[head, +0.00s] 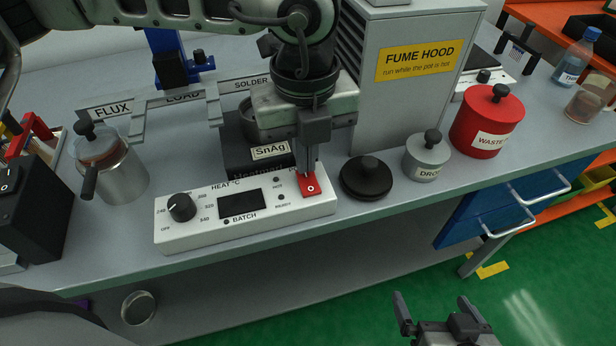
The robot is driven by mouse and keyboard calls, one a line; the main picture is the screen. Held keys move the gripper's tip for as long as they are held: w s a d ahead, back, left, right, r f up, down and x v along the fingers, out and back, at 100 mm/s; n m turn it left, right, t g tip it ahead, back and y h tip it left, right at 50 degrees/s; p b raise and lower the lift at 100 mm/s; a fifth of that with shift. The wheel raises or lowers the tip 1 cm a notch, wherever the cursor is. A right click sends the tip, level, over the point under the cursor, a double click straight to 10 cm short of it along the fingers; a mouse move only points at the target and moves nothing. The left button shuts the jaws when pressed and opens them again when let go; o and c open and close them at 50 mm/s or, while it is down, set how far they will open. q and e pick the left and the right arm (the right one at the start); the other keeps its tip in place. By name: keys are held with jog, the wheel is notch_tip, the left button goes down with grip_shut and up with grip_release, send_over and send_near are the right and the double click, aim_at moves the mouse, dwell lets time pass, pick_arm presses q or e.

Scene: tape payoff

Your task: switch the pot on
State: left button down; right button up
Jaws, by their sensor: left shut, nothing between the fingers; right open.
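The solder pot (258,121), labelled SnAg, stands on the bench behind a white control box (180,231). The box has a heat knob (181,207), a dark display (241,204) and a red switch (311,189) marked 0 at its right end. The display looks blank. My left gripper (310,172) points down with its fingers shut and empty. Its tips are at the red switch's back edge; I cannot tell whether they touch it. The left arm hides part of the pot. My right gripper (437,312) is open and empty, low in front of the bench.
A black lid (366,178), a grey DROSS jar (426,157) and a red WASTE can (486,122) stand to the right. The fume hood (393,95) rises behind them. A metal FLUX jar (119,179) stands at left. The bench front strip is clear.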

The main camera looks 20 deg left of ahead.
pick_arm(q)
jog(key=shift+f+b, duration=0.6)
jog(key=shift+r, duration=0.1)
jog(key=shift+r+p, duration=1.6)
jog(key=shift+r, duration=1.9)
